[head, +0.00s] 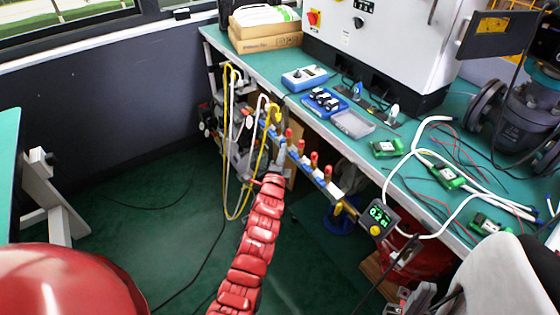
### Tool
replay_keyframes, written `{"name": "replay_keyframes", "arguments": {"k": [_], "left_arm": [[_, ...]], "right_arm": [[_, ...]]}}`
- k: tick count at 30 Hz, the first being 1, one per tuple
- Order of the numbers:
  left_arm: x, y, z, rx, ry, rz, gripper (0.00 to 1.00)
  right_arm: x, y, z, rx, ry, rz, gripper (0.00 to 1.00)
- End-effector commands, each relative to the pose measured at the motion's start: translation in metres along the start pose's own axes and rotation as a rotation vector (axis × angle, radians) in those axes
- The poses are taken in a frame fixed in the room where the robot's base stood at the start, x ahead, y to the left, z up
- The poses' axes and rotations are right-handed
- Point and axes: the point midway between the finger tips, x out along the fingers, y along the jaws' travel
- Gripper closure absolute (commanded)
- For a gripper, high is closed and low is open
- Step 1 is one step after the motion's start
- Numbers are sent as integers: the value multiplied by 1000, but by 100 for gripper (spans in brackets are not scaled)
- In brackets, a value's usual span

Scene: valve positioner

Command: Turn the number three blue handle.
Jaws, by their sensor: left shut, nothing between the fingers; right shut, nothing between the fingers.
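A row of small valves (309,166) runs along a pipe at the front edge of the bench. Several red handles stand up on it, with blue parts (305,160) between and below them. I cannot read any numbers, so I cannot tell which blue handle is number three. My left arm comes up from the bottom with red segments, and its grey gripper (282,153) is at the left part of the row, shut and empty. It hides some of the valves; contact cannot be told. My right gripper (412,297) is low at the right, partly cut off, shut and well apart from the row.
A digital gauge (380,215) sits at the row's right end. Yellow and white hoses (232,140) hang at its left. The green bench (265,70) holds a blue tray, circuit boards, cables and a white cabinet (385,45). The floor at left is mostly clear.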

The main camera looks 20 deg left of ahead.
Motion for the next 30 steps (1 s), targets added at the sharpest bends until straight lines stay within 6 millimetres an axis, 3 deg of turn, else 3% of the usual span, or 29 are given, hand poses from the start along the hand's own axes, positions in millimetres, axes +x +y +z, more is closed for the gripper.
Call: {"name": "replay_keyframes", "arguments": {"k": [16, 30], "left_arm": [[8, 0, 0, -2, 1, 3, 100], [8, -5, -4, -57, 2, 56, 100]], "right_arm": [[1, 0, 0, 0, 0, 0, 100], [25, 1, -4, 0, 0, 0, 100]]}}
